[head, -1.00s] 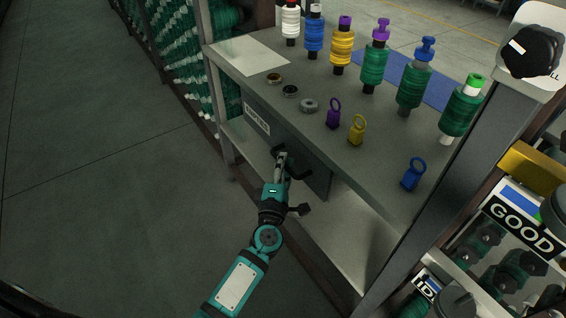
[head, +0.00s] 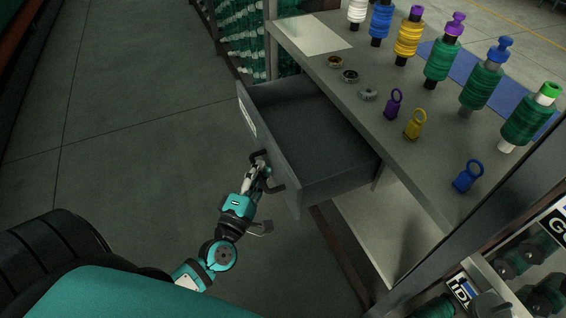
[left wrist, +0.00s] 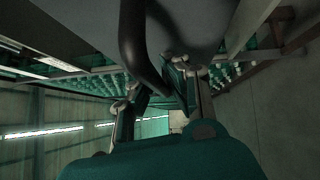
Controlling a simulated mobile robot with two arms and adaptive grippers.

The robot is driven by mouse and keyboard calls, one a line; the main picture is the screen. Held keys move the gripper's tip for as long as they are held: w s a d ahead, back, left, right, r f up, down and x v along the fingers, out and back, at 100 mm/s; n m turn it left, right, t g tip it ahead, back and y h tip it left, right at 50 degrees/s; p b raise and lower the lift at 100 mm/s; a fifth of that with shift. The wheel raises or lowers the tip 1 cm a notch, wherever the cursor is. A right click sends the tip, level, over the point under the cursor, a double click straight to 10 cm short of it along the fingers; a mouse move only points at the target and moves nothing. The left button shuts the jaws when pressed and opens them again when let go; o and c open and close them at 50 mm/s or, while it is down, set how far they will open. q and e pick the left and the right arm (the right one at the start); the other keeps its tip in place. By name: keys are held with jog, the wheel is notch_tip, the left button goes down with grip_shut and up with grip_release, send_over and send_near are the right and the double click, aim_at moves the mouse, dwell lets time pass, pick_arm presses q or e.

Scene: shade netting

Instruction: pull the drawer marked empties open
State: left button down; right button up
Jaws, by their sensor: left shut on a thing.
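The drawer (head: 310,137) under the grey workbench stands well open, and its inside looks empty. Its front carries a white label (head: 247,118), too small and slanted to read now. A dark bar handle (head: 278,184) sticks out from the front. My left gripper (head: 259,168) is shut on this handle, in front of the drawer. In the left wrist view the dark curved handle (left wrist: 137,45) runs down between the fingers of my left gripper (left wrist: 160,98). My right gripper is not in view.
On the workbench (head: 335,100) stand several spools, such as a green one (head: 529,118), with small purple, yellow and blue ringed pieces in front. A rack of green rolls (head: 238,42) is behind. A grey post (head: 470,235) rises at right. The floor left of the drawer is clear.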

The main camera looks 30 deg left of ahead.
pick_arm(q)
jog(key=shift+s+a+r, duration=0.15)
jog(key=shift+s+a, duration=0.65)
jog(key=shift+s, duration=0.15)
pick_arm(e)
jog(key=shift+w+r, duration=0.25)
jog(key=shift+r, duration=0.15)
pick_arm(q)
jog(key=c, duration=1.3)
grip_release()
jog(key=shift+c, duration=0.2)
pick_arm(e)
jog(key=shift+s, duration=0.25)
pick_arm(q)
jog(key=s+d+f, duration=0.1)
jog(key=s, duration=1)
jog(key=shift+s+d+f, duration=0.3)
jog(key=shift+s+f, duration=0.05)
jog(key=shift+s, duration=0.05)
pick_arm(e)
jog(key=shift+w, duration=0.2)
